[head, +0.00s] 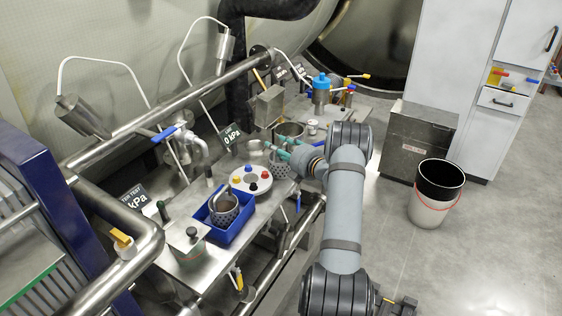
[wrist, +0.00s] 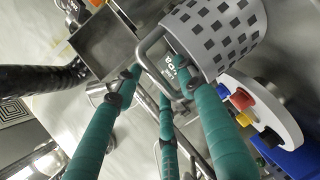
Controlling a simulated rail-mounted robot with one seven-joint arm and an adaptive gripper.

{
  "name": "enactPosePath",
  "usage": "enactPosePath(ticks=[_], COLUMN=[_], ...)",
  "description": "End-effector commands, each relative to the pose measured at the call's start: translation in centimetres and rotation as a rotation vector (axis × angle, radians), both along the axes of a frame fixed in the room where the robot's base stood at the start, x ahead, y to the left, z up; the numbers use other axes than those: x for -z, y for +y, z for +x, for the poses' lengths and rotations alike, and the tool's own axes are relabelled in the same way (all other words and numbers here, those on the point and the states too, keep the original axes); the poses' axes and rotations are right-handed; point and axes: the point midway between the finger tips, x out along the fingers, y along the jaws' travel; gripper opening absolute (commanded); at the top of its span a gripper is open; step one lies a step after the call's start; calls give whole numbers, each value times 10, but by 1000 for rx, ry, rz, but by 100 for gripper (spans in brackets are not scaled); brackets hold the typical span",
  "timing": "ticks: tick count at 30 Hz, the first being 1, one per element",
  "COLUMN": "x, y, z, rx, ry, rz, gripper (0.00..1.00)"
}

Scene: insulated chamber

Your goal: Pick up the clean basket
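A grey perforated basket (head: 281,164) stands on the metal bench beside my gripper. In the wrist view the basket (wrist: 217,35) fills the upper right, with its bent metal handle (wrist: 146,52) reaching toward my fingertips. My gripper (head: 275,148) has green fingers; in the wrist view its fingertips (wrist: 156,78) are spread, with the handle between or just beyond them. Whether they touch the handle cannot be told. A second perforated basket (head: 223,209) sits in a blue tray (head: 241,228). Neither basket shows a mark that tells which is clean.
A white round holder (head: 250,181) with coloured knobs stands between the tray and the near basket. A metal box (head: 269,106), a blue-topped vessel (head: 321,88) and pipes (head: 185,100) crowd the back. A white bin (head: 436,192) stands on the open floor at right.

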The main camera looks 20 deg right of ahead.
Motion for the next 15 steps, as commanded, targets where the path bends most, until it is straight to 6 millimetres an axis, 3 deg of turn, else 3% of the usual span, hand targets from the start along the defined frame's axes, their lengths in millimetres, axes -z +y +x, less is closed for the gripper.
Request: enactPosePath(ticks=[2,15], x=[0,0], y=[0,0], z=[0,0], rx=[0,0], ry=[0,0], rz=[0,0], gripper=[40,14])
